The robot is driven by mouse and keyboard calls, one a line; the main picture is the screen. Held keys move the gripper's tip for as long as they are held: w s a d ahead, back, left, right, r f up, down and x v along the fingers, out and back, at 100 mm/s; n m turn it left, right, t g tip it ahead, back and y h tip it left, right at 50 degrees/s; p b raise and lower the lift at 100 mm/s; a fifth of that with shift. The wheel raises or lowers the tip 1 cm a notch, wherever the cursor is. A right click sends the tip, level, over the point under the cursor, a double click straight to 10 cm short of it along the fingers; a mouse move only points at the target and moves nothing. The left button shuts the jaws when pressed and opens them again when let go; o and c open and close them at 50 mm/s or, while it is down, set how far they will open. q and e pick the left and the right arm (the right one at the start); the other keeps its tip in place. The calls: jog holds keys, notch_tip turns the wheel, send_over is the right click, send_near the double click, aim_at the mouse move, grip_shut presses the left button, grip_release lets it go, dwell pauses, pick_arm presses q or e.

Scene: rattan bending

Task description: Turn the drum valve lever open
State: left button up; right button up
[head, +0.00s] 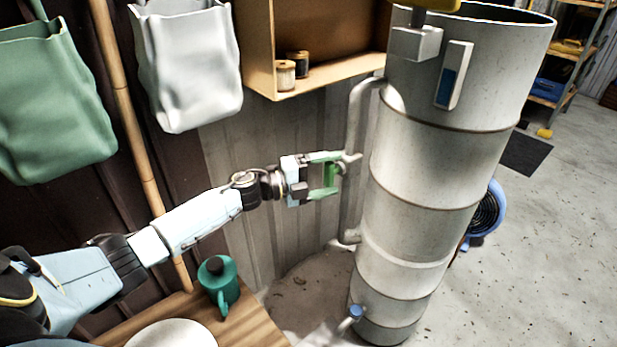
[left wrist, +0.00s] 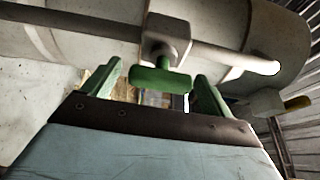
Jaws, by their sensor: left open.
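The drum valve lever (head: 330,176) is a short green handle on a grey pipe (head: 352,130) at the left side of the tall grey drum (head: 425,165). In the left wrist view the lever (left wrist: 160,80) shows as a green bar in front of a grey valve body (left wrist: 166,38). My left gripper (head: 335,174) is open, with one green finger on either side of the lever. In the left wrist view the gripper's fingers (left wrist: 158,72) show gaps on both sides of the bar. My right gripper is not in view.
A wooden table (head: 262,327) with a teal pot (head: 220,283) and a white round object (head: 172,335) is below my left arm. A wooden shelf (head: 330,72) and white bag (head: 187,65) hang behind. A blue fan (head: 487,212) stands right of the drum.

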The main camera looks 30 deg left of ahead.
pick_arm(q)
jog(key=p+v, duration=0.1)
jog(key=v, duration=1.2)
jog(key=shift+p, duration=0.3)
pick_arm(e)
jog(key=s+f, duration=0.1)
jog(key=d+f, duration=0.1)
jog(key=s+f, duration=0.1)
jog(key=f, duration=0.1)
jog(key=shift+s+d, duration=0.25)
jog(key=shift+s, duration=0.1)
pick_arm(q)
jog(key=shift+d+r, duration=0.1)
